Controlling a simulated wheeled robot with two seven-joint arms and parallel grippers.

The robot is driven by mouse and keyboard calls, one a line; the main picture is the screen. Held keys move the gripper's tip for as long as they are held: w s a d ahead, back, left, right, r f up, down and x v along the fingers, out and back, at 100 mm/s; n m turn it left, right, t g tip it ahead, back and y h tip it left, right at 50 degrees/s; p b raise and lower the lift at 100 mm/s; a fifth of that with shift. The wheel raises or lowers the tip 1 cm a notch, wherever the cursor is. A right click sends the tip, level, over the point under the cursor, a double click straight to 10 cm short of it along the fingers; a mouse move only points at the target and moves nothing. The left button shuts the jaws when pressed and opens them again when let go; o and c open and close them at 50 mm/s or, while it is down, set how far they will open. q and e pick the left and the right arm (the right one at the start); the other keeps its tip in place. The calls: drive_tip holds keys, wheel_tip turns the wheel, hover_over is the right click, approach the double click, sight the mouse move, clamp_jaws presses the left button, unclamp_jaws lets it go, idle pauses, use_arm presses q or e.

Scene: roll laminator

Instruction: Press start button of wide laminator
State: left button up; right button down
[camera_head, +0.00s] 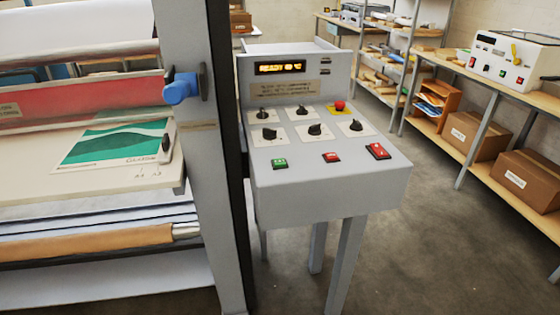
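The wide laminator (215,130) fills the left side, with rollers, a red band and a feed table. Its grey control console (330,190) stands in the middle on legs. The console's sloped panel holds a green button (279,163) at the front left, a small red button (331,157), and a larger red button (377,151) at the front right. Several black knobs and a red mushroom button (339,105) on a yellow plate sit behind them. A lit display (279,69) appears to read READY. Neither gripper is in view.
A blue handle (181,88) sticks out from the laminator's post. A green and white sheet (115,145) lies on the feed table. At right, a bench (500,90) carries a white device (512,60) with cardboard boxes (525,178) below. The floor right of the console is clear.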

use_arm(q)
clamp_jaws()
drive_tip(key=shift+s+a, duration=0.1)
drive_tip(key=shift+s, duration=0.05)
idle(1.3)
